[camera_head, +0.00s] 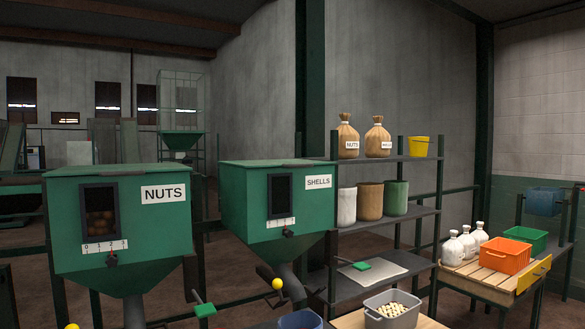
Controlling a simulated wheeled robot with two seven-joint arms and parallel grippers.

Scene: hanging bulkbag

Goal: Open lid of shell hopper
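The shell hopper (257,200) is a green metal box labelled "SHELLS" in the middle of the head view. Its lid (280,163) is the flat green top and lies shut on the box. A dark-framed window (281,197) with a number scale below it is on the front face. A small dark knob (288,233) sits under the scale. Below the box, the hopper narrows to a dark outlet pipe (292,284). Neither of my grippers shows in the head view.
A similar green hopper (70,220) labelled "NUTS" stands to the left, with a gap between. Shelves (395,216) with sacks and a yellow bucket (418,146) stand close on the right. A grey tub (391,311) and a wooden table (480,278) with crates are lower right.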

